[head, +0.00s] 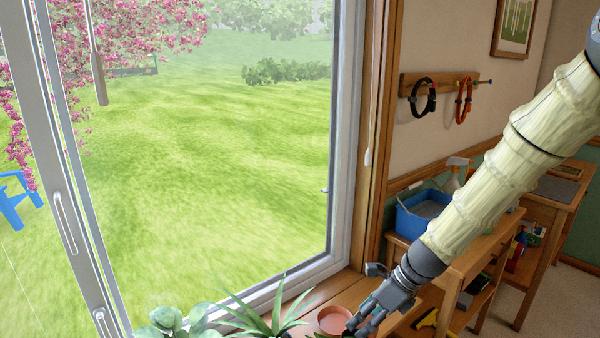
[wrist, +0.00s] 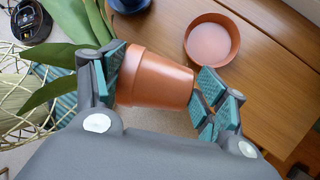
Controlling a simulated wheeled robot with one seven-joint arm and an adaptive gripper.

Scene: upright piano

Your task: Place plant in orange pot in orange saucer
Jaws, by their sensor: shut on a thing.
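My gripper (wrist: 165,85) is shut on the orange pot (wrist: 157,78), with finger pads on both sides of it. The pot looks tilted in the wrist view, and long green leaves (wrist: 70,62) spread out to its left. The orange saucer (wrist: 211,40) lies on the wooden surface above and right of the pot in that view, apart from it, and looks empty. In the head view my gripper (head: 368,316) is low in the picture, just right of the saucer (head: 333,320). The held pot is not clearly visible there.
A spiky plant (head: 268,312) and a broad-leaved plant (head: 175,322) stand left of the saucer by the window. A blue bin (head: 418,219) sits on a wooden shelf to the right. Bare wood (wrist: 268,85) lies right of the saucer in the wrist view.

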